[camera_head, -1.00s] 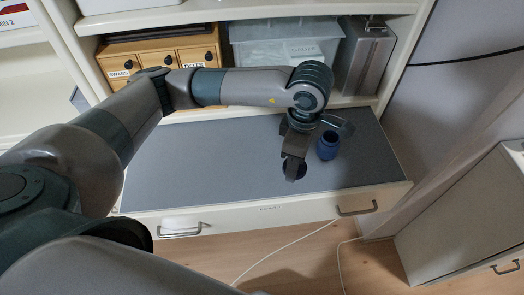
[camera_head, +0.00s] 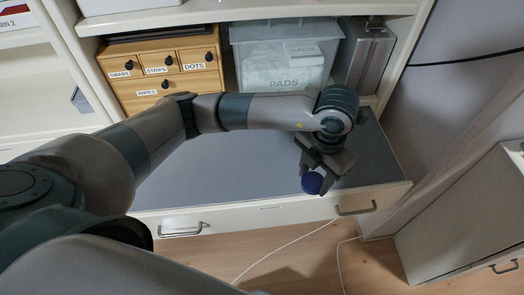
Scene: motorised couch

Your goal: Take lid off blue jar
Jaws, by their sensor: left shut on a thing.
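My left gripper (camera_head: 318,173) points down over the front right part of the grey worktop (camera_head: 230,170). It is shut on a small round blue thing, which looks like the lid (camera_head: 312,184). The round face of the lid shows just below the fingers, near the front edge of the worktop. The blue jar does not show as a separate thing now; the gripper and wrist cover the spot where it stood. My right gripper is out of view.
Behind the worktop stand a wooden box of small drawers (camera_head: 163,64), a clear bin marked PADS (camera_head: 282,62) and a grey metal case (camera_head: 368,58), under a shelf. Front drawer handles (camera_head: 357,209) stick out. The middle of the worktop is clear.

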